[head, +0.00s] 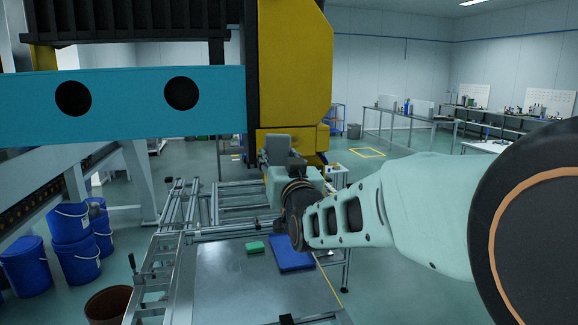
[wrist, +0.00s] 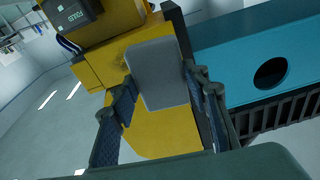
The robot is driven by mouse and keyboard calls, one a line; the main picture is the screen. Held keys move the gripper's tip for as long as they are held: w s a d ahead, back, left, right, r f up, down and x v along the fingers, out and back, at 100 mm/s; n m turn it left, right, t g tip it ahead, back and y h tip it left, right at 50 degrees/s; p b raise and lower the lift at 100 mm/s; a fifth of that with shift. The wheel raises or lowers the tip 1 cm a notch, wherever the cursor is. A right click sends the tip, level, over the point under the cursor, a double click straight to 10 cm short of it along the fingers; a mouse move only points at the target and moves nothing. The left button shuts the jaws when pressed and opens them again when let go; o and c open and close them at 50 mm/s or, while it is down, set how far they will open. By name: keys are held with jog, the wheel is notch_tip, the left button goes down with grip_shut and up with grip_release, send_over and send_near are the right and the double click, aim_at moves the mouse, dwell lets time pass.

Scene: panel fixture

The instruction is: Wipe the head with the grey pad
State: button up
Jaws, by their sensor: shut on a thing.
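The grey pad (wrist: 158,72) is upright between my two dark fingers in the wrist view. My gripper (wrist: 160,84) is shut on it. The yellow head (wrist: 168,133) of the machine fills the view behind the pad. In the head view, the yellow head (head: 295,65) hangs at the top centre, on the blue beam. The pad (head: 277,146) shows as a small grey block in front of its lower part, with my gripper (head: 266,160) around it. I cannot tell whether the pad touches the yellow surface.
The blue beam (head: 130,105) runs left from the head. Below lies a metal table (head: 235,290) with a green block (head: 254,247) and a blue pad (head: 291,255). Blue buckets (head: 75,240) and a brown bin (head: 107,304) stand at the left. Open floor lies to the right.

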jog(key=shift+p+x, duration=1.3)
jog(key=shift+x, duration=0.8)
jog(key=shift+w+a+f+p, duration=0.1)
jog(key=shift+w+a+p, duration=0.1)
jog(key=shift+w, duration=0.2)
jog(key=shift+w+a+f+p, duration=0.1)
jog(key=shift+w+p, duration=0.05)
jog(key=shift+w, duration=0.3)
jog(key=shift+x, duration=0.9)
jog(key=shift+f+b, duration=0.15)
jog(key=shift+b, duration=0.15)
jog(key=shift+w+d+b, duration=0.2)
jog(key=shift+d+b, duration=0.4)
jog(key=shift+d, duration=0.3)
jog(key=shift+w+d+b, duration=0.2)
jog(key=shift+d+b, duration=0.35)
jog(key=shift+d, duration=0.35)
